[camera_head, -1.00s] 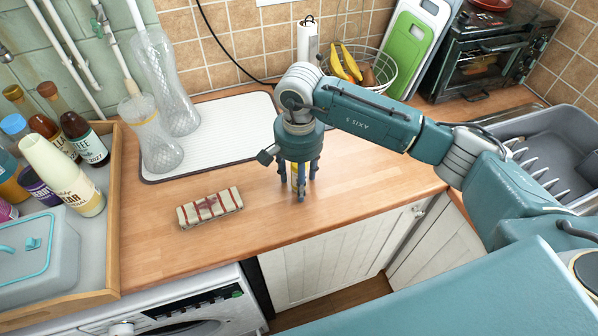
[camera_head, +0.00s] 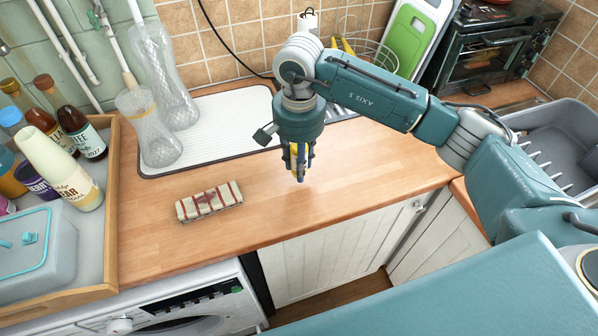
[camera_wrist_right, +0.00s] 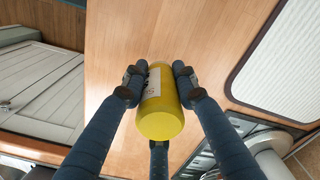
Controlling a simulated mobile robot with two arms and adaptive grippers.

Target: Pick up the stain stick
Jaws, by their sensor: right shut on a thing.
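The stain stick is a yellow cylinder with a white label; it shows large in the right wrist view (camera_wrist_right: 160,112), and a thin yellow strip of it (camera_head: 294,158) shows in the head view. My right gripper (camera_head: 298,172) is shut around it and points down, holding it a little above the wooden counter. In the wrist view the dark fingers of the right gripper (camera_wrist_right: 158,80) press on it from both sides, with a third finger below. Most of the stick is hidden by the fingers in the head view. My left gripper is not in view.
A striped wrapped bar (camera_head: 209,202) lies on the wooden counter (camera_head: 330,210) left of the gripper. A white ribbed mat (camera_head: 225,125) with clear bottles is behind. A wooden tray (camera_head: 112,200) of bottles stands at left, a grey dish rack (camera_head: 555,150) at right.

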